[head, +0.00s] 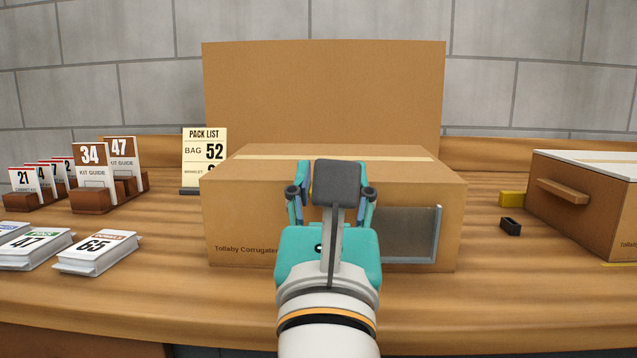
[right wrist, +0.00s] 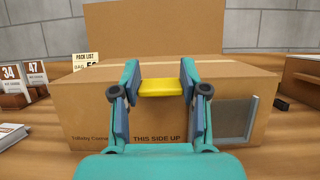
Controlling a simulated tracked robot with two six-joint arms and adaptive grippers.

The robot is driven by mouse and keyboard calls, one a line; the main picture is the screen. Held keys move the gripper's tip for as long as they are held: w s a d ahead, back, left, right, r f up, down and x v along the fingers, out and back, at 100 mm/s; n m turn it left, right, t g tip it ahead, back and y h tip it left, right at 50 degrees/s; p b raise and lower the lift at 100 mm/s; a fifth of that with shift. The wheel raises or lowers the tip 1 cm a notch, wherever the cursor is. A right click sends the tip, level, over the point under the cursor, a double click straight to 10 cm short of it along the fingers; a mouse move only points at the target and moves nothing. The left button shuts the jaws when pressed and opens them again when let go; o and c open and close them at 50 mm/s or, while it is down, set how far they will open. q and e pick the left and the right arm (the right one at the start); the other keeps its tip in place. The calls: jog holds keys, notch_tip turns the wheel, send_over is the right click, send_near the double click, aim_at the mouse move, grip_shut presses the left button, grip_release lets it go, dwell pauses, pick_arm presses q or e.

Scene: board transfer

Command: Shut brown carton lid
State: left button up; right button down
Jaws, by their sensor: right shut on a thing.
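The brown carton (head: 235,215) stands on the table in the head view, with its front facing me and a clear window at its lower right. Its top (head: 270,151) looks flat, with a pale tape strip across it. A tall plain brown panel (head: 323,95) stands upright behind that top; I cannot tell whether it is joined to the carton. My right gripper (right wrist: 160,85) is shut on a yellow tab (right wrist: 160,88) at the upper front of the carton. In the head view my wrist hides most of this tab. My left gripper is not in view.
A second carton (head: 575,210) with a handle stands at the right, near a yellow block (head: 512,199) and a small black holder (head: 510,226). Table in front is clear.

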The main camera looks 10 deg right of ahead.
jog(key=shift+w+a+f, duration=0.1)
jog(key=shift+w+f, duration=0.15)
jog(key=shift+f, duration=0.45)
jog(key=c, duration=1)
grip_release()
jog(key=o, duration=0.4)
jog(key=shift+w, duration=0.1)
jog(key=shift+o, duration=0.2)
jog(key=shift+r, duration=0.1)
jog(key=shift+r, duration=0.45)
notch_tip(320, 180, up, 9)
